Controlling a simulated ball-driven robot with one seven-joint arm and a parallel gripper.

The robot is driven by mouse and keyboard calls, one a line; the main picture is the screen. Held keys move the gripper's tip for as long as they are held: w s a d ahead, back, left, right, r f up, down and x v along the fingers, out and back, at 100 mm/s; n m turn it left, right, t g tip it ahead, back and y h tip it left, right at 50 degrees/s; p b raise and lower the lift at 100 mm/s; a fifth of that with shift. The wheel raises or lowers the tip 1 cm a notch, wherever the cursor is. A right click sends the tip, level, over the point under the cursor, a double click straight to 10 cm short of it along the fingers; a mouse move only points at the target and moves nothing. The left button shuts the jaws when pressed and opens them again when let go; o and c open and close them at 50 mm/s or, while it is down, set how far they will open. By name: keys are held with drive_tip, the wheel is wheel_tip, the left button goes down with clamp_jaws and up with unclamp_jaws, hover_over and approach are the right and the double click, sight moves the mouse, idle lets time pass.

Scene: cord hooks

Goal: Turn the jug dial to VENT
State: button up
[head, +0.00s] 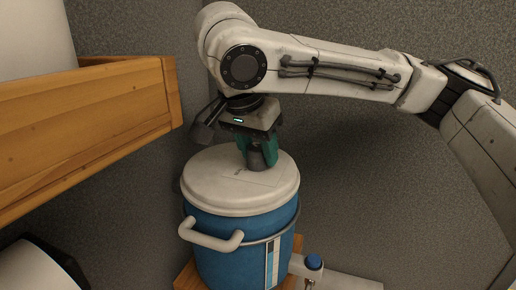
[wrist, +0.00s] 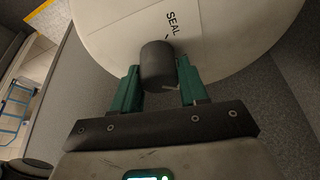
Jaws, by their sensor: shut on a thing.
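The jug (head: 238,240) is a blue drum with a white lid (head: 212,182) and a white side handle (head: 212,240). Its dial is a dark round knob on the lid, seen best in the wrist view (wrist: 158,62). My gripper (head: 258,160) comes down from above with its green fingers on either side of the knob, shut on it; it also shows in the wrist view (wrist: 158,78). The word SEAL (wrist: 173,22) is printed on the lid beyond the knob, with a short mark near it. The word VENT is not readable in either view.
A wooden shelf or box (head: 90,130) juts in at the left, close to the jug. A tap with a blue top (head: 313,262) sticks out at the jug's lower right. The jug stands on a wooden support (head: 187,277). Grey wall (head: 400,210) fills the back.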

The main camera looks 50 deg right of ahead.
sight(260, 147)
drive_tip(key=shift+m, duration=0.5)
drive_tip(key=o, duration=1)
drive_tip(key=shift+r, duration=0.55)
wheel_tip(260, 147, up, 3)
drive_tip(key=shift+s+f, duration=0.1)
drive_tip(key=shift+s, duration=0.05)
drive_tip(key=shift+s+a+r, duration=0.5)
drive_tip(key=shift+s+r, duration=1.05)
drive_tip(key=shift+s, duration=0.7)
drive_tip(key=shift+s+a+r, duration=0.45)
drive_tip(key=shift+s+r, duration=1.05)
drive_tip(key=shift+s, duration=0.7)
drive_tip(key=shift+s+a+r, duration=0.5)
drive_tip(key=shift+s+r, duration=1.05)
drive_tip(key=shift+s, duration=0.7)
